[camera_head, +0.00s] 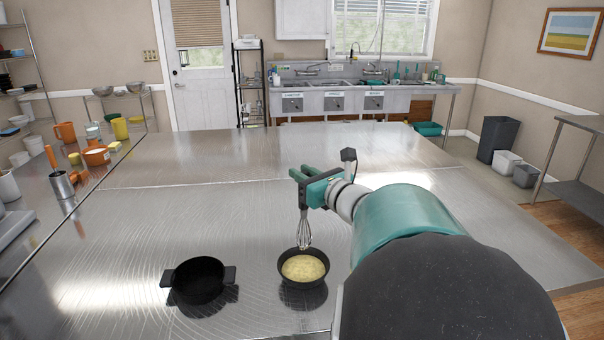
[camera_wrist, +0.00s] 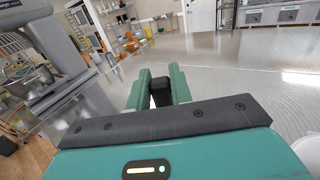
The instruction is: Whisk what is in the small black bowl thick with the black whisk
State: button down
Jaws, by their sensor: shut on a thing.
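The small black bowl (camera_head: 283,279) stands on the metal table and holds a pale yellow, lumpy mixture (camera_head: 303,268). My gripper (camera_head: 306,178) is above the bowl and shut on the black whisk. The whisk (camera_head: 304,232) hangs nearly upright, with its wire end at the bowl's far rim. I cannot tell whether the wires touch the mixture. In the wrist view, the whisk's black handle end (camera_wrist: 160,88) shows between the green fingers.
A black two-handled pot (camera_head: 198,281) stands left of the bowl. A side counter at the left holds an orange bowl (camera_head: 97,157), cups and a utensil holder (camera_head: 62,184). The middle and far part of the metal table (camera_head: 200,205) are clear.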

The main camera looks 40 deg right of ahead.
aim_at(306, 208)
jog(key=shift+s+f, duration=0.1)
jog(key=shift+f, duration=4.25)
